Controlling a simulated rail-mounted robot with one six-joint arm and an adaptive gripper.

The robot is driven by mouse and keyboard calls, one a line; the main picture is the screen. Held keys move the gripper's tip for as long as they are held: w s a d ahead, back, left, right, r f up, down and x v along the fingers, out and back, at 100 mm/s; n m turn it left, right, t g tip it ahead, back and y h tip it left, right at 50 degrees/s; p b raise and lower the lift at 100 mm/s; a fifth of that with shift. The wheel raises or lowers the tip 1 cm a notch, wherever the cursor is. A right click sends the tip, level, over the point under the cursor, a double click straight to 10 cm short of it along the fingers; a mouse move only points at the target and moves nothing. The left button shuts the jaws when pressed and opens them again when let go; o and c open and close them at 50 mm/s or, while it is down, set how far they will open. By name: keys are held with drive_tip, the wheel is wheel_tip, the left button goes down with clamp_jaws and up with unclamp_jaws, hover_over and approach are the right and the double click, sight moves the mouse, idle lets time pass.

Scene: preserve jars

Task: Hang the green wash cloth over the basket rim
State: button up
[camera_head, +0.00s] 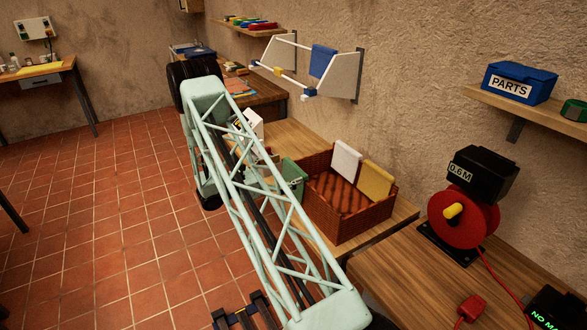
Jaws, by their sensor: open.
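The green wash cloth (294,173) shows as a green patch at the left rim of the brown woven basket (350,229). It appears to hang over that rim, but my arm's lattice covers its lower part. A white cloth (346,160) and a yellow cloth (376,181) hang over the basket's back rim. My gripper (267,157) is mostly hidden behind my arm, just left of the green cloth. Its jaws are open, with a small gap between it and the cloth as far as I can see. The fingertips are hard to make out.
The basket stands on a wooden bench (393,218). A wall rack (341,73) holding a blue cloth (322,61) is above and behind it. A red reel (463,216) stands to the right, below a shelf (540,112) with a blue PARTS bin (519,83). Tiled floor is clear at left.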

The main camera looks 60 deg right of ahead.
drive_tip(key=v, duration=0.9)
drive_tip(key=shift+a+r, duration=0.1)
drive_tip(key=shift+r, duration=0.05)
idle(0.6)
drive_tip(key=s+a+r+m+y, duration=0.4)
drive_tip(key=s+a+r, duration=0.2)
drive_tip(key=a+r, duration=0.55)
drive_tip(key=s+a+r+m+y, duration=0.4)
drive_tip(key=a+r, duration=0.4)
drive_tip(key=r, duration=0.6)
drive_tip(key=s+a+r+m+t+y, duration=0.1)
drive_tip(key=s+a+r+t+y, duration=0.1)
drive_tip(key=s+a, duration=0.6)
drive_tip(key=s+a+r+m+t+y, duration=0.2)
drive_tip(key=s+a+r+t, duration=0.3)
drive_tip(key=a, duration=0.9)
drive_tip(key=s+a+r+m+t+y, duration=0.2)
drive_tip(key=s+a+r+t+y, duration=0.2)
drive_tip(key=s+a, duration=0.7)
drive_tip(key=shift+s+a+r, duration=0.25)
drive_tip(key=shift+a+r, duration=0.3)
drive_tip(key=shift+r, duration=0.35)
